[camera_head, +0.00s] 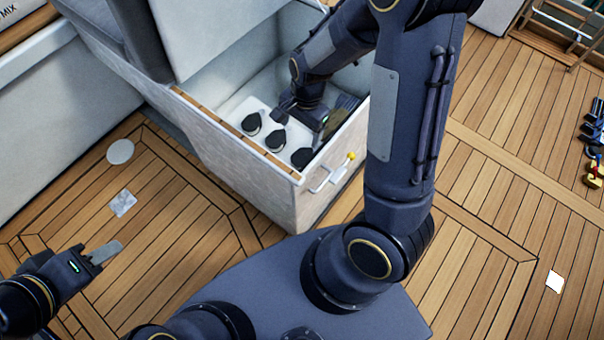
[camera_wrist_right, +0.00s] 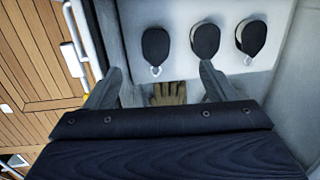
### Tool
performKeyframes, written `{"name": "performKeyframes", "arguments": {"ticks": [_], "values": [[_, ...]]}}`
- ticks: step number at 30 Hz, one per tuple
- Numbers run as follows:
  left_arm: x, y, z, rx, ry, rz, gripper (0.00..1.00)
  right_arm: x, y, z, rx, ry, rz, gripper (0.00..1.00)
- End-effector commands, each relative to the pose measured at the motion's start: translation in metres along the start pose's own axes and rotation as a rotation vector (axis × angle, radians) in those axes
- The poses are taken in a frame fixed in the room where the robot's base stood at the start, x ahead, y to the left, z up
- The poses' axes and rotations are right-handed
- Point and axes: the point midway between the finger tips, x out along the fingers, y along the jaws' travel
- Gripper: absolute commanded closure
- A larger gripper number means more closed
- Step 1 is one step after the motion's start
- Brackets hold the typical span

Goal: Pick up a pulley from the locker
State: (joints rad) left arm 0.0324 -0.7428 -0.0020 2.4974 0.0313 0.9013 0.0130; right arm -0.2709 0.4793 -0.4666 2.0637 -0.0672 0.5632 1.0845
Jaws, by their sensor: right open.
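The open locker (camera_head: 233,165) stands at upper centre in the head view. Three dark, rounded pulleys lie in a row on a white surface inside: one at the left (camera_head: 251,124), one in the middle (camera_head: 275,141), one near the handle end (camera_head: 302,157). All three show in the right wrist view, including the one at the left (camera_wrist_right: 155,43). My right gripper (camera_wrist_right: 160,72) is inside the locker, open and empty, its fingertips just short of the row, either side of the left pulley's metal eye. My left gripper (camera_head: 105,251) is low at left over the deck; its opening is unclear.
A brown glove-like thing (camera_wrist_right: 168,94) lies in the locker between my right fingers. The locker's end carries a white handle (camera_head: 328,178) and a yellow knob (camera_head: 351,156). Its walls and raised lid (camera_head: 215,35) surround my right arm. Coloured items (camera_head: 594,140) lie at far right.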

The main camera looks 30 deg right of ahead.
Motion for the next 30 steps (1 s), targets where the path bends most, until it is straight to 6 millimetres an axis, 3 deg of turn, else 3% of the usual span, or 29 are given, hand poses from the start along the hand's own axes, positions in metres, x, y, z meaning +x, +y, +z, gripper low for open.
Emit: {"name": "performKeyframes", "arguments": {"ticks": [1, 4, 20, 27, 30], "values": [[0.019, -0.009, 0.009, 0.0, 0.001, 0.0, 0.64, 0.035, 0.0, -0.005, 0.026, 0.02, 0.027, 0.22], [0.028, -0.013, 0.014, 0.0, 0.001, 0.0, 0.64, 0.06, -0.001, -0.012, 0.07, 0.051, 0.054, 0.22], [0.047, -0.021, 0.023, 0.0, 0.001, 0.0, 0.64, 0.115, 0.004, -0.02, 0.107, 0.076, 0.076, 0.22], [0.06, -0.028, 0.03, 0.0, 0.001, 0.0, 0.64, 0.15, 0.009, -0.024, 0.106, 0.076, 0.075, 0.22], [0.06, -0.028, 0.03, 0.0, 0.001, 0.0, 0.64, 0.153, 0.009, -0.023, 0.105, 0.076, 0.075, 0.22]]}}
